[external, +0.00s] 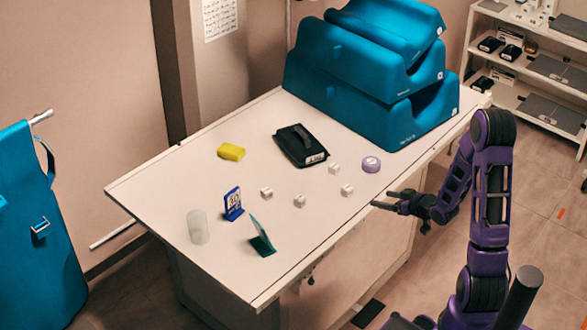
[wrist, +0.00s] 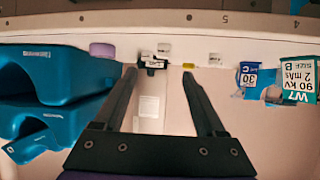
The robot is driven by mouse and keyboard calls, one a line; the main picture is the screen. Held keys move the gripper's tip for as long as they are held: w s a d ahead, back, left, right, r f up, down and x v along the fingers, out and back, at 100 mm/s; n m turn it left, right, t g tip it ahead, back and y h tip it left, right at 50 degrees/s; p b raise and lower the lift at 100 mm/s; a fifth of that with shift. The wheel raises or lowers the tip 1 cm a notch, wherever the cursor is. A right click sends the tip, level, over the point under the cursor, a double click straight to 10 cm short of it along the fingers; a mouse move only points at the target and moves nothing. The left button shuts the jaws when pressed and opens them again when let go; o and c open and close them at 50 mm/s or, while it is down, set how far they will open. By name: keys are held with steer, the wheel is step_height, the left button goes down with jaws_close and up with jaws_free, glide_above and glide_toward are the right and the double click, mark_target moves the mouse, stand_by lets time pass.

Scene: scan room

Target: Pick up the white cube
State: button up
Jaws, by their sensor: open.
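Several small white cubes sit apart from each other on the white table (external: 160,190). In the external view one is nearest my arm (external: 347,190), another is by the black pouch (external: 334,169), and two are farther left (external: 266,192) (external: 299,201). My gripper (external: 381,199) is open and empty at the table's right edge, to the right of the cubes. In the wrist view the open fingers (wrist: 160,74) point toward the table, with small white cubes (wrist: 164,47) (wrist: 187,58) beyond the tips. Which cube is meant, I cannot tell.
A black pouch (external: 300,146), purple roll (external: 371,164) and yellow block (external: 231,152) lie around the cubes. Stacked blue cushions (external: 365,65) fill the table's far end. A blue card (external: 233,204), green card (external: 262,238) and translucent cup (external: 197,227) stand at the near left.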

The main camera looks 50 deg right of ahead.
mark_target(351, 190)
steer(key=shift+t, duration=0.3)
steer(key=x, duration=1)
steer(key=shift+w, duration=0.15)
steer(key=x, duration=0.5)
steer(key=shift+w+a+r, duration=0.1)
steer(key=shift+w+a, duration=0.2)
steer(key=shift+w, duration=0.15)
jaws_close()
